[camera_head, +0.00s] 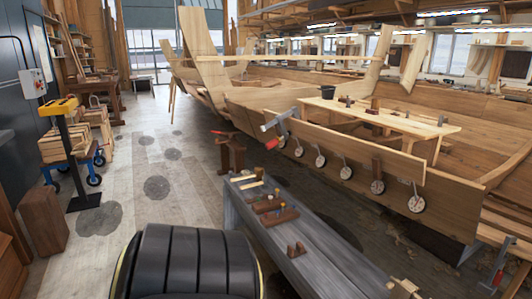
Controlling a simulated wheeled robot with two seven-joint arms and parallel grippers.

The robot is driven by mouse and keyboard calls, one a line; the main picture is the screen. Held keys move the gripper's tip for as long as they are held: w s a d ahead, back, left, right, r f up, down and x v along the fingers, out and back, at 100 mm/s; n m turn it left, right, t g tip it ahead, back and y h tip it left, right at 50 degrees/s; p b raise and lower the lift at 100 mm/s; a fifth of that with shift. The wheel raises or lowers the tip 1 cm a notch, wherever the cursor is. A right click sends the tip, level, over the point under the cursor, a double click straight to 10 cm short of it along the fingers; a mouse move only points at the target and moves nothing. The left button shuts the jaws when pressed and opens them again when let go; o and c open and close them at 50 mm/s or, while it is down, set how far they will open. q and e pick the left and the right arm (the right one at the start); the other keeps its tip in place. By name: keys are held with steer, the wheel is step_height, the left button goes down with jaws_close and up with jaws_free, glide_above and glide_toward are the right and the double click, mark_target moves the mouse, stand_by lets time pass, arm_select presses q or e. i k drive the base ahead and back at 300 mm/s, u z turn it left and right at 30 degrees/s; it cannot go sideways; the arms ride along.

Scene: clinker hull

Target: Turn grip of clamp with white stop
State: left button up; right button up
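A large bar clamp (281,118) with a grey bar and a red grip (272,144) sits at the near end of the hull's upper plank. Several smaller clamps with round, pale discs hang in a row along the plank, among them one on the left (298,150), one in the middle (346,171) and one on the right (416,203). Another red-handled clamp (497,277) is at the lower right. I cannot tell which clamp has a white stop; the parts are too small. Neither of my grippers is in view.
A grey workbench (318,262) with wooden planes and tools stands before the wooden hull (452,205). A brown wooden stand (232,155) is beyond it. A yellow-topped stand (75,150) and a cart of wood are at left.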

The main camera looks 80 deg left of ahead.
mark_target(274, 142)
steer(key=u, duration=3.85)
steer(key=i, duration=3.9)
steer(key=z, duration=2.9)
